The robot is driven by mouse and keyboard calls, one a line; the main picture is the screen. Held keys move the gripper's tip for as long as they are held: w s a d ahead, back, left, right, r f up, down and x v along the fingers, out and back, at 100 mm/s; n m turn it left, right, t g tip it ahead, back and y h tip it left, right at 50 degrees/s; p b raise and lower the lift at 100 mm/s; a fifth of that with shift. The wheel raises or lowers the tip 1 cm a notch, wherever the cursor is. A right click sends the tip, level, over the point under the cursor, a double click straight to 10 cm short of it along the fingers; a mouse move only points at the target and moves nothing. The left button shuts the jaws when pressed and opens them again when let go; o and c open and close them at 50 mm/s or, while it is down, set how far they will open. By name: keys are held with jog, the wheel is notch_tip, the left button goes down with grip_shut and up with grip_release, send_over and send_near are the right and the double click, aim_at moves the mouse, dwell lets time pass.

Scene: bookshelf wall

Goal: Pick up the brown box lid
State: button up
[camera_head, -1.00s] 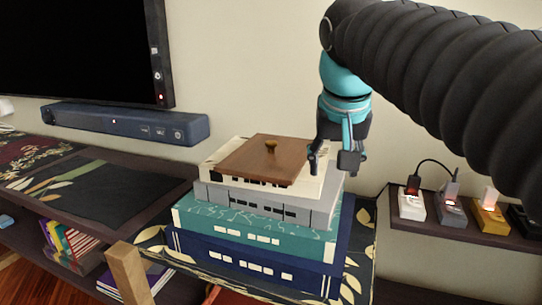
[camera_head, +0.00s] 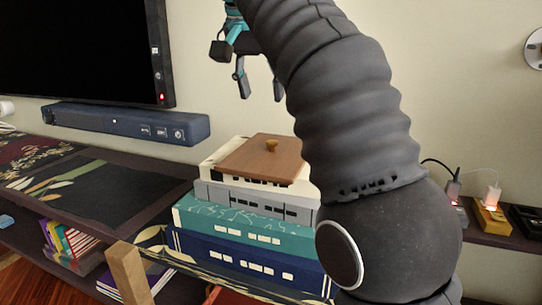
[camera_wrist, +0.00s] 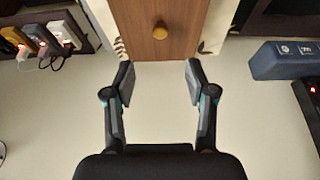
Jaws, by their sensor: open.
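The brown box lid (camera_head: 262,157) is a flat wooden panel with a small round brass-coloured knob (camera_head: 271,145). It lies on top of a stack of boxes or books, on the cream one (camera_head: 216,157). In the wrist view the lid (camera_wrist: 150,45) and its knob (camera_wrist: 160,31) show at the top centre, beyond the fingertips. My gripper (camera_head: 259,90) is above the stack in the head view, apart from the lid. In the wrist view my gripper (camera_wrist: 159,82) is open, with nothing between its fingers.
Grey, teal (camera_head: 245,229) and dark blue (camera_head: 250,262) boxes or books form the stack below. A soundbar (camera_head: 125,122) and dark screen (camera_head: 75,50) are at left. Plugged-in chargers (camera_head: 490,218) sit on a right-hand shelf. The wall above the stack is clear.

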jog(key=b, duration=0.3)
send_near(272, 141)
jog(key=x, duration=0.3)
jog(key=shift+s, duration=0.25)
jog(key=shift+w+b+x, duration=0.1)
jog(key=shift+b+x, duration=0.3)
jog(key=shift+x, duration=1.15)
jog(key=shift+w+b+x, duration=0.15)
jog(key=shift+b+x, duration=0.2)
jog(key=shift+x, duration=1.2)
jog(key=shift+r, duration=0.15)
jog(key=shift+c, duration=0.3)
grip_shut()
